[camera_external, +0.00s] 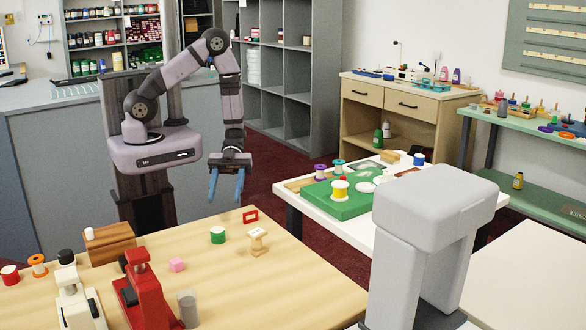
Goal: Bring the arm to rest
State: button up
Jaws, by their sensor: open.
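My gripper (226,186) hangs at the end of my arm with its two blue fingers pointing down. The fingers are apart and nothing is between them. It is in the air by the back edge of the wooden counter (290,285), above and behind the green spool (217,235). My arm is bent, rising from its mount and folding down to the gripper. The gripper touches nothing that I can see.
A white table (345,225) holding a green board (338,205) stands right. The counter's right front is clear.

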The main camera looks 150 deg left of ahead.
jog(key=w+a+y, duration=0.1)
jog(key=w+y, duration=0.1)
jog(key=w, duration=0.1)
jog(key=w+a+g+y, duration=0.1)
jog(key=w, duration=0.1)
jog(key=w+a+f+n+y, duration=0.1)
jog(key=w+y, duration=0.1)
jog(key=w, duration=0.1)
jog(key=shift+w+a+g+y, duration=0.15)
jog(key=shift+w+g+y, duration=0.15)
jog(key=shift+w+g, duration=0.1)
jog(key=w+d+r+n+g+y, duration=0.1)
jog(key=w+r+n+y, duration=0.1)
jog(key=y, duration=0.1)
jog(key=shift+d+g, duration=0.4)
jog(key=s+d+r+n+g, duration=0.1)
jog(key=s+d+n+g, duration=0.1)
jog(key=s+d, duration=0.45)
jog(key=s+d+r+n+g, duration=0.2)
jog(key=s+d+g, duration=0.1)
jog(key=d, duration=0.7)
jog(key=s+r+g, duration=0.2)
jog(key=s, duration=0.4)
jog(key=shift+s+a+h, duration=0.25)
jog(key=shift+s+h, duration=0.05)
jog(key=shift+h, duration=0.1)
